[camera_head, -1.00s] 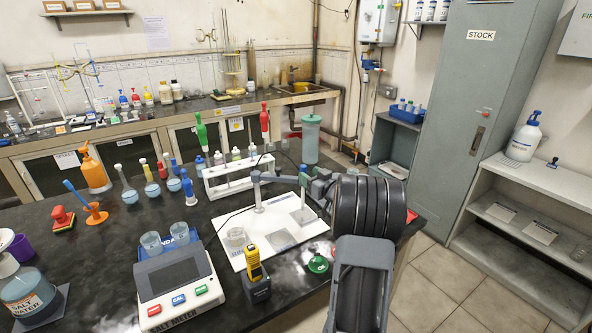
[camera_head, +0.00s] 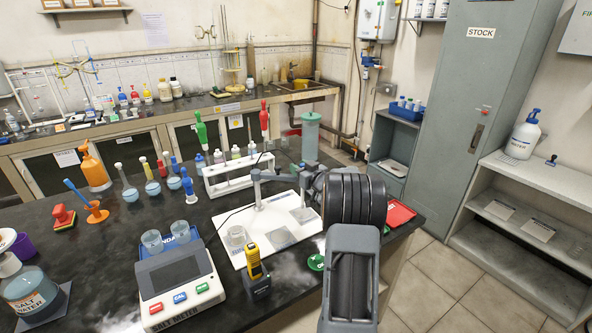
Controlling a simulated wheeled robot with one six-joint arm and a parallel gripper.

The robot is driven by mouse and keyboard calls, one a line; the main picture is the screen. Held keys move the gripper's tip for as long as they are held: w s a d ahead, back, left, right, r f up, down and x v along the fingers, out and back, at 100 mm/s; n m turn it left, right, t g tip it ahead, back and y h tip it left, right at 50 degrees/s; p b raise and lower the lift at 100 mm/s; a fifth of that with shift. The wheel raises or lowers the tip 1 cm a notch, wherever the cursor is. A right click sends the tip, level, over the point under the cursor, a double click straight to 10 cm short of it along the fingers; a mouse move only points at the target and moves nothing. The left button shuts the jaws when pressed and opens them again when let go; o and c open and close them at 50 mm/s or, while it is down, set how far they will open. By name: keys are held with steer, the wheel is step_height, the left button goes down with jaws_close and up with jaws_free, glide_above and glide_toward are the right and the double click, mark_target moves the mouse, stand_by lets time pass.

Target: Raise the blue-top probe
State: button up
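I cannot make out a blue-top probe for certain. A slim item with a blue top (camera_head: 188,184) stands upright just left of the white rack (camera_head: 232,183). A grey jointed holder arm (camera_head: 272,175) rises from the white board (camera_head: 258,252) and reaches right toward my wrist. Whatever hangs at its far end is hidden or too small to tell. My gripper (camera_head: 312,177) is mostly hidden behind my black ringed wrist, near the end of that holder arm. Its fingers, and any contact with the holder, cannot be made out.
The salt meter (camera_head: 173,277) with two beakers stands at front left. A yellow handheld device (camera_head: 254,262) stands at the board's front edge. Green-top (camera_head: 201,130) and red-top (camera_head: 265,120) items stand at the rack. A red tray (camera_head: 399,213) lies at the table's right edge.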

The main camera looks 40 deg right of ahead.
jaws_close()
step_height(320, 180, up, 8)
steer(key=p, duration=0.4)
steer(key=shift+f, duration=0.2)
